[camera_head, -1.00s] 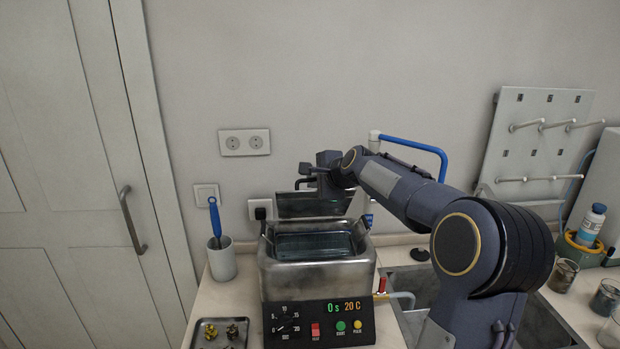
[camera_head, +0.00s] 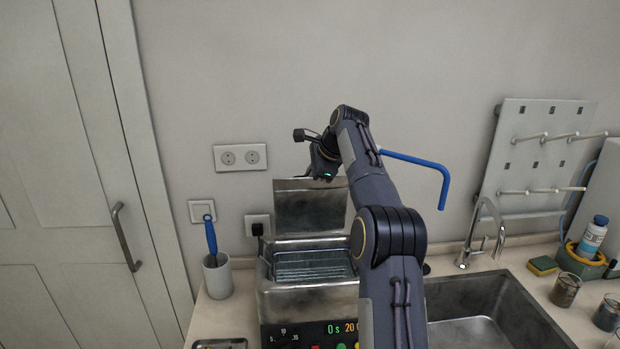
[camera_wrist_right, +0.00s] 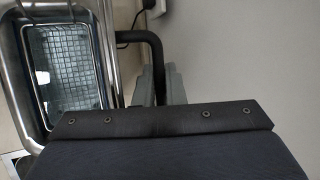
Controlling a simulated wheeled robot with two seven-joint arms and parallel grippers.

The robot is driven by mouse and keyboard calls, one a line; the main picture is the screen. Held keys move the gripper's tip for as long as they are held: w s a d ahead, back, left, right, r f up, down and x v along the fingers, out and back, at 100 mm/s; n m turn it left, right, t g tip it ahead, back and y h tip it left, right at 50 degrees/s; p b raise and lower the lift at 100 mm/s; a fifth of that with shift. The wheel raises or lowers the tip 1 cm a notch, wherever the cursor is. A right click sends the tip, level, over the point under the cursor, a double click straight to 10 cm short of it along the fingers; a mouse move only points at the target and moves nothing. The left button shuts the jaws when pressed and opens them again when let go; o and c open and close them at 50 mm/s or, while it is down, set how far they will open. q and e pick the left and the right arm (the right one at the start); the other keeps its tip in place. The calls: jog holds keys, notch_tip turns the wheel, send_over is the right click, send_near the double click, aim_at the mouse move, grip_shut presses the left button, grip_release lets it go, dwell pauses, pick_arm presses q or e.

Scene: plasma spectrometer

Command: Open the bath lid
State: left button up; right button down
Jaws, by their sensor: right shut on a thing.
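The ultrasonic bath (camera_head: 300,303) is a metal tank with a black control panel; its tank is open and a wire basket (camera_head: 312,265) shows inside. The bath lid (camera_head: 308,208) stands raised, close to upright, at the back of the tank. My right gripper (camera_head: 322,172) is at the lid's top edge, its fingers partly hidden by the wrist. In the right wrist view the grey fingers (camera_wrist_right: 162,84) are shut on the black lid handle (camera_wrist_right: 152,50), and the basket lies to the left. My left gripper is not in view.
A white cup (camera_head: 218,275) with a blue-handled brush stands left of the bath. A sink (camera_head: 480,325) with a tap (camera_head: 482,240) lies to the right, partly behind my right arm. A drying rack (camera_head: 540,150) is on the wall.

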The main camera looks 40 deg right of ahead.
jog(key=shift+w+f, duration=0.1)
dwell(0.4)
jog(key=c, duration=1.5)
grip_release()
jog(key=v, duration=0.7)
jog(key=shift+r, duration=0.35)
jog(key=shift+s+d, duration=0.1)
jog(key=shift+s, duration=0.15)
